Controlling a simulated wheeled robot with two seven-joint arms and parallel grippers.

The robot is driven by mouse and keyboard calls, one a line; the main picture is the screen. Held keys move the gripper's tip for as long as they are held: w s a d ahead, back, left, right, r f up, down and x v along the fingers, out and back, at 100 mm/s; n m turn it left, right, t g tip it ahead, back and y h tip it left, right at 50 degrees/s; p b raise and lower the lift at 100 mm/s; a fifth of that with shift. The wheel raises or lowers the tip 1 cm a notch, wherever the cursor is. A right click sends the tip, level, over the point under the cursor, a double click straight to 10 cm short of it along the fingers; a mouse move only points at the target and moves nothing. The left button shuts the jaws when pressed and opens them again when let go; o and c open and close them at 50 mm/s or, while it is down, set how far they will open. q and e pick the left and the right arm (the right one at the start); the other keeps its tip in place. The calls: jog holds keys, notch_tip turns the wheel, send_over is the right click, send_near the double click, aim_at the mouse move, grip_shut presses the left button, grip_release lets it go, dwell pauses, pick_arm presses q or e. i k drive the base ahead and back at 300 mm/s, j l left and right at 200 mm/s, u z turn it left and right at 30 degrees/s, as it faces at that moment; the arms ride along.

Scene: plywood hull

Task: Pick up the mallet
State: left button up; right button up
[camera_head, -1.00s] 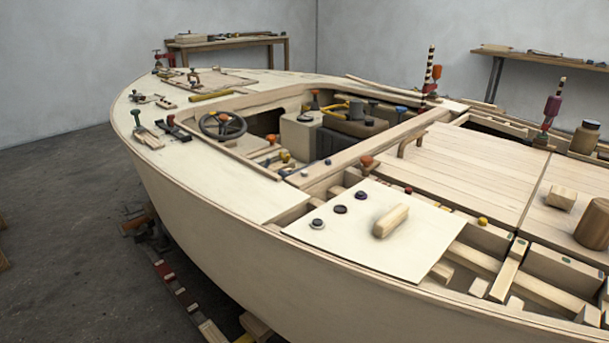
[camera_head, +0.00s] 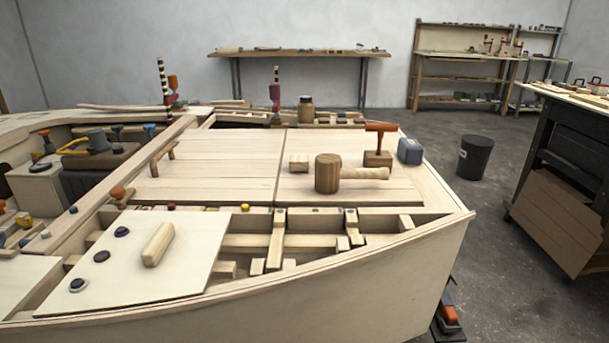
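A wooden mallet (camera_head: 329,173) lies on its side on the planked deck near the right end of the boat hull. Its thick brown cylindrical head is at the left, and its pale handle (camera_head: 366,173) points right. Nothing is touching it from above. Neither of my grippers shows in the head view.
A small wood block (camera_head: 299,163) lies left of the mallet. A block with an orange-topped tool (camera_head: 379,145) and a blue-grey container (camera_head: 410,151) stand behind its handle. Open framing (camera_head: 320,242) lies in front. A dark bin (camera_head: 474,157) and workbench (camera_head: 572,160) stand right of the hull.

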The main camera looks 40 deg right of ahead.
aim_at(329, 171)
jog(key=z, duration=1.65)
